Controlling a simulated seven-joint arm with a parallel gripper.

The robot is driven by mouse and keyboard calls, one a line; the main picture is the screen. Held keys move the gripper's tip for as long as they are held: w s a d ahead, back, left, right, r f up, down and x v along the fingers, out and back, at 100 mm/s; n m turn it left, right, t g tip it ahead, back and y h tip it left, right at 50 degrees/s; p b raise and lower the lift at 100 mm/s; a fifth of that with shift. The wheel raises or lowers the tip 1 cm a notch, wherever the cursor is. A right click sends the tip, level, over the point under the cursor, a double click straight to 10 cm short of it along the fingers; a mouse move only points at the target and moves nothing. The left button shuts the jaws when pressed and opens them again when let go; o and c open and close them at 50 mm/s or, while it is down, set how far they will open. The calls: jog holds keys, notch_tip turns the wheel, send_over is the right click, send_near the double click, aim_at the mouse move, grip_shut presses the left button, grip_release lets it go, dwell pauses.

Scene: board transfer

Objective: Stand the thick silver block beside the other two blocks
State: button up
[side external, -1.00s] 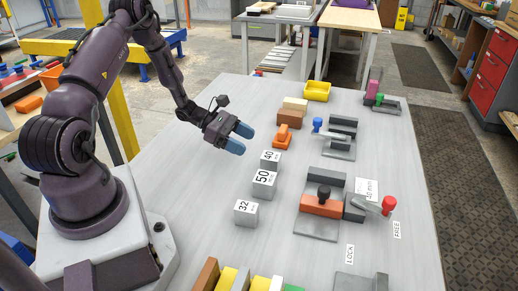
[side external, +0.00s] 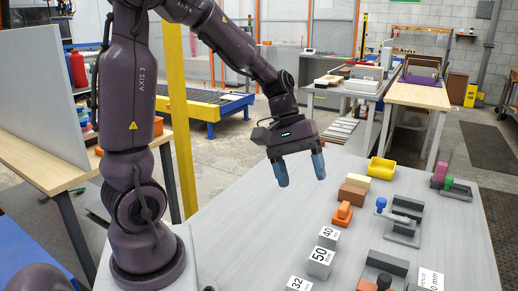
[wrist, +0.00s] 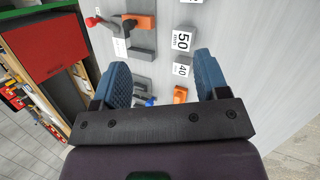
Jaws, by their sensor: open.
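Three silver-grey blocks with number labels stand in a row on the grey table. The block marked 50 (side external: 320,262) is the largest and stands in the middle. The block marked 40 (side external: 328,236) is just behind it, and the block marked 32 (side external: 298,285) is in front, cut by the lower edge. The wrist view shows the 50 block (wrist: 183,42), the 40 block (wrist: 181,70) and a sliver of the 32 block at the top edge. My gripper (side external: 303,178) is open and empty, its blue fingers pointing down, raised above the table and apart from the blocks.
An orange piece (side external: 342,213), tan and brown blocks (side external: 353,188) and a yellow bin (side external: 381,170) stand behind the row. A blue-knobbed clamp fixture (side external: 404,222) and an orange fixture with a black knob (side external: 378,283) stand to the right. The table left of the blocks is clear.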

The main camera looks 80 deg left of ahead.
jog(key=s+d+r+m+t+y, duration=0.4)
jog(key=s+d+r+m+y, duration=0.1)
jog(key=s+r+m, duration=0.3)
jog(key=s+m, duration=0.1)
jog(key=m, duration=0.1)
jog(key=shift+s+r+m, duration=0.15)
jog(key=shift+s+m, duration=0.15)
jog(key=shift+s, duration=0.05)
dwell(0.8)
